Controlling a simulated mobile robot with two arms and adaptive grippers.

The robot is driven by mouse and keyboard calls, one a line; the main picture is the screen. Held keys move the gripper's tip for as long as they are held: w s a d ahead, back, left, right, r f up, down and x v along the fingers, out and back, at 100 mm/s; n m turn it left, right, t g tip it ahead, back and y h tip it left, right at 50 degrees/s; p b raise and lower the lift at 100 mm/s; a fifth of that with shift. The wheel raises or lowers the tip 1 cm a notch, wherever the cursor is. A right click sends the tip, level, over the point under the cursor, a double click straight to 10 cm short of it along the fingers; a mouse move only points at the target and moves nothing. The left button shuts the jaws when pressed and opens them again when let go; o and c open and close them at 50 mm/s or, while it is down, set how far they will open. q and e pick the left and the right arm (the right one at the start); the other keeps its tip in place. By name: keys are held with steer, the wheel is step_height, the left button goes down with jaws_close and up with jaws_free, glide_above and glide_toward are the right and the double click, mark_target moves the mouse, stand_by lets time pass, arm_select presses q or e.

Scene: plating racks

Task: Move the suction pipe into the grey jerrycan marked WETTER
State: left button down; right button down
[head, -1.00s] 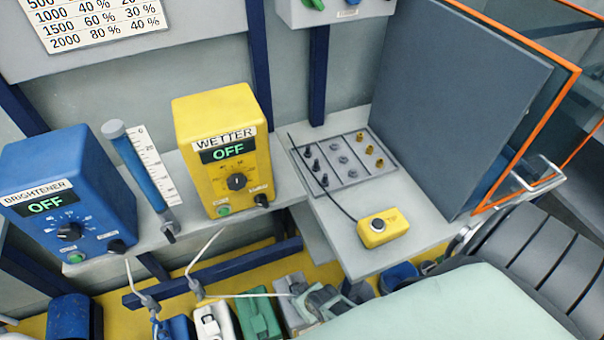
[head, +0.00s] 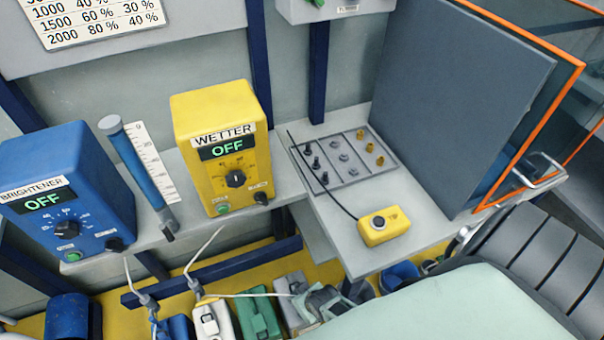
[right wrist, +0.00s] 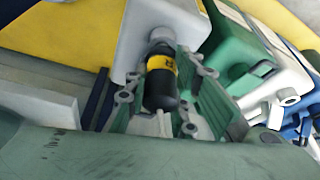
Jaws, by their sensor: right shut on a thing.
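My right gripper (head: 318,296) is low at the bottom of the head view, over the grey jerrycan (head: 289,288). In the right wrist view the gripper (right wrist: 164,72) is shut around the suction pipe's black grip with a yellow band (right wrist: 161,86). The grip lines up with the pale neck of the grey jerrycan (right wrist: 140,42). I cannot tell whether the pipe's lower end is inside the neck. A thin white hose (head: 245,295) runs left from the gripper. No WETTER marking on the jerrycan is readable. My left gripper is not in view.
A green jerrycan (head: 257,314), a white one (head: 212,320) and a blue one (head: 180,328) stand in a row to the left. The yellow WETTER box (head: 215,175) and blue BRIGHTENER box (head: 68,215) read OFF. The shelf with a yellow button box (head: 383,228) is above.

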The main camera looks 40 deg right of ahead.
steer(key=shift+f+b, duration=0.6)
steer(key=shift+f, duration=0.1)
steer(key=c, duration=1.4)
jaws_free()
steer(key=shift+s+r, duration=0.1)
steer(key=v, duration=1.1)
steer(key=shift+r, duration=0.35)
steer(key=shift+s+f, duration=0.1)
